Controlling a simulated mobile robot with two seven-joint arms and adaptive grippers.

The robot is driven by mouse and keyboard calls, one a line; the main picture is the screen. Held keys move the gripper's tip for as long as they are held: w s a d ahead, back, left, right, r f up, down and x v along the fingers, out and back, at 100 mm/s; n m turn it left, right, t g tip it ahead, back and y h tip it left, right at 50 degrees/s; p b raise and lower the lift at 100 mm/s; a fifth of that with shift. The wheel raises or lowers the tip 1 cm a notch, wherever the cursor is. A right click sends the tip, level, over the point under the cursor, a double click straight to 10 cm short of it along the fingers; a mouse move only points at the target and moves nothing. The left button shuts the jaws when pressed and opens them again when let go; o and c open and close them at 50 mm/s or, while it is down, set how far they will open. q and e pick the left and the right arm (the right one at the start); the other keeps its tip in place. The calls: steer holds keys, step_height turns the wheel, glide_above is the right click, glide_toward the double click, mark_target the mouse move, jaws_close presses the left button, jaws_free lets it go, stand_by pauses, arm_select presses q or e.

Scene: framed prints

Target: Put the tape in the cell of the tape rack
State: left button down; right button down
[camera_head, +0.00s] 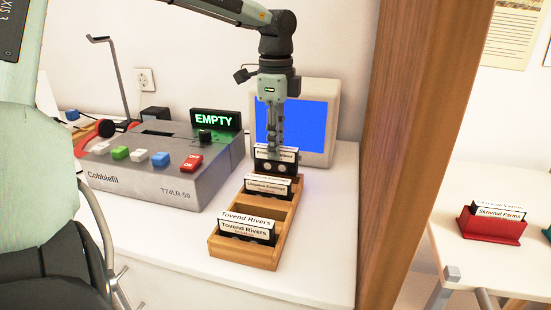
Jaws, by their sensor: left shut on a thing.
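My left gripper (275,148) points down and is shut on a black tape (272,165) with a white label along its top edge. The held tape is upright at the far end of the wooden tape rack (243,258). I cannot tell whether its lower edge is inside the far cell or just above it, because another tape (266,188) in the rack stands in front. The "Tovend Rivers" tape (246,231) stands in the near cell. Between these two racked tapes is an empty stretch of rack. My right gripper is not in view.
A grey tape machine (165,185) with coloured buttons and a lit "EMPTY" sign (216,120) stands left of the rack. A blue-screened monitor (318,125) is behind it. A wooden post (415,130) rises at the right. The white tabletop (325,225) right of the rack is clear.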

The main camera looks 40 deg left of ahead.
mark_target(275, 172)
arm_select(q)
step_height(275, 172, down, 4)
steer(key=shift+r, duration=0.25)
steer(key=shift+f, duration=0.2)
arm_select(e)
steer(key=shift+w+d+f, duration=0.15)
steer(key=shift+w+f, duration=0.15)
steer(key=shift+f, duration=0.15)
